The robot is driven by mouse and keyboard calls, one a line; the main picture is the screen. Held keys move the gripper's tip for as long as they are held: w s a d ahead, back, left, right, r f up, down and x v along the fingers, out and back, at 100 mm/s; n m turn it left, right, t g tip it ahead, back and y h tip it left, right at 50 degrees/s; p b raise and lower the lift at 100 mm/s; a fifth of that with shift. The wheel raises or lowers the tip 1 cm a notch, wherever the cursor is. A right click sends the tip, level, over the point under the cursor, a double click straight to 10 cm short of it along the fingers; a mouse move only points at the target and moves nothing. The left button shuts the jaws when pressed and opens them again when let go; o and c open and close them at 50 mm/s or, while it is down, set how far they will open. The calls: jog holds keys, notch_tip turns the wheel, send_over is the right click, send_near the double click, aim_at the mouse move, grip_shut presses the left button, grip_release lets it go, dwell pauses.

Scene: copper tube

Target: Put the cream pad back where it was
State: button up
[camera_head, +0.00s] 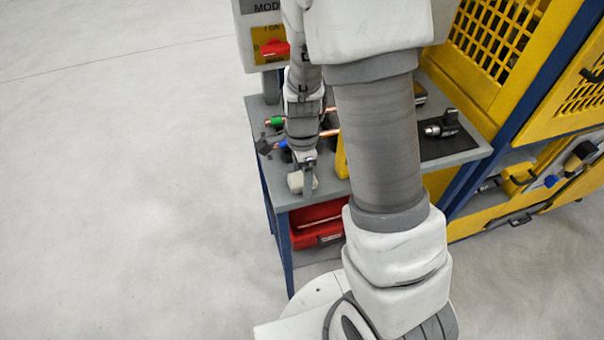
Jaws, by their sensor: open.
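The cream pad (294,182) is a small pale block at the front left corner of the grey workbench (336,190). My gripper (307,184) points down right at the pad, its fingers open. A finger overlaps the pad's right side in the picture. I cannot tell whether the fingers touch the pad or whether it rests fully on the bench top. My arm hides much of the middle of the bench.
Copper tubes with a green end (276,121) and a blue end (283,144) lie behind the gripper. A dark mat (447,146) with a metal tool is at right. A red bin (318,236) sits below. Yellow mesh cabinets (497,38) stand right. The left floor is clear.

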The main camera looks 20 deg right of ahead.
notch_tip(320, 180, up, 12)
jog(key=p, duration=0.2)
notch_tip(320, 180, up, 11)
jog(key=n+t, duration=0.3)
jog(key=n, duration=0.6)
send_over(302, 177)
jog(key=s, duration=0.6)
jog(key=s+r+n+t, duration=0.2)
jog(key=s+r+n, duration=0.3)
jog(key=s+n, duration=0.3)
jog(key=shift+n+t, duration=0.3)
jog(key=shift+n, duration=0.2)
